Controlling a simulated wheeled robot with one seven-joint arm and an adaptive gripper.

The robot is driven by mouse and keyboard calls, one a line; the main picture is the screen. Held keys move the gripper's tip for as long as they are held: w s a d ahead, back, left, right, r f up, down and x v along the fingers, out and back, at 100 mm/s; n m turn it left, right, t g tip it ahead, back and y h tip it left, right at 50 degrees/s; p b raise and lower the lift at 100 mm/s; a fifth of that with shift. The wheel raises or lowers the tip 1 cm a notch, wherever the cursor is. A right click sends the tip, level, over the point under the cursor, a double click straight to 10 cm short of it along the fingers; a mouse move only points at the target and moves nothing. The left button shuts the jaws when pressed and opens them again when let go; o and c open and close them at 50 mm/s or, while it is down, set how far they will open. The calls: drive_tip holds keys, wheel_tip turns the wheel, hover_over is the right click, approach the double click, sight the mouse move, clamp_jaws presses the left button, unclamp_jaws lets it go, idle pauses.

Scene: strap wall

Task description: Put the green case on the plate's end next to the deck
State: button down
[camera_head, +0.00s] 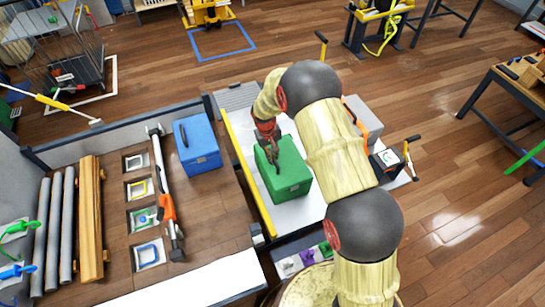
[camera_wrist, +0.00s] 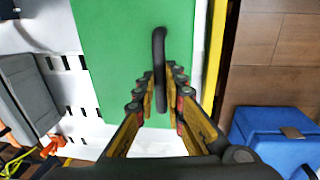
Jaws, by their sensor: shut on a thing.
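The green case (camera_head: 285,172) is upright over the white slotted plate (camera_head: 300,212), beside the yellow strip (camera_head: 248,170) along the deck's edge. I cannot tell whether its underside touches the plate. My gripper (camera_head: 267,140) is above the case and shut on its dark handle. In the wrist view, the fingers of my gripper (camera_wrist: 161,88) close around the handle (camera_wrist: 159,55), over the green lid (camera_wrist: 115,50). The yellow strip (camera_wrist: 213,60) runs just right of the case there. The wooden deck (camera_head: 215,215) lies left of the plate in the head view.
A blue case (camera_head: 197,145) stands on the deck near the strip. A grey case (camera_head: 362,120) and a small white-and-black box (camera_head: 387,160) are at the plate's right part, partly behind my arm. Pipes (camera_head: 55,230), wooden beams (camera_head: 90,215) and an orange-grey bar (camera_head: 165,200) lie on the deck.

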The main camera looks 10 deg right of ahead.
drive_tip(key=c, duration=1.9)
unclamp_jaws()
drive_tip(key=s+d+r+t+p, duration=0.1)
drive_tip(key=s+r+p, duration=0.15)
drive_tip(key=r, duration=1.05)
drive_tip(key=s+r+p, duration=0.1)
drive_tip(key=s+r, duration=0.2)
drive_tip(key=r, duration=1.1)
drive_tip(key=s+d+r+m+t, duration=0.1)
drive_tip(key=s+d+r+t, duration=0.15)
drive_tip(key=s+r, duration=0.7)
drive_tip(key=shift+m+t+y, duration=0.6)
drive_tip(key=shift+t+y, duration=0.1)
drive_tip(key=shift+t, duration=0.25)
drive_tip(key=s+r, duration=0.2)
drive_tip(key=s, duration=0.4)
drive_tip(key=s+d+r, duration=0.1)
drive_tip(key=s+r, duration=0.1)
drive_tip(key=s, duration=0.5)
drive_tip(key=s+d+r, duration=0.1)
drive_tip(key=s+r, duration=0.2)
drive_tip(key=s, duration=0.4)
drive_tip(key=shift+s+d, duration=0.15)
drive_tip(key=shift+s, duration=0.05)
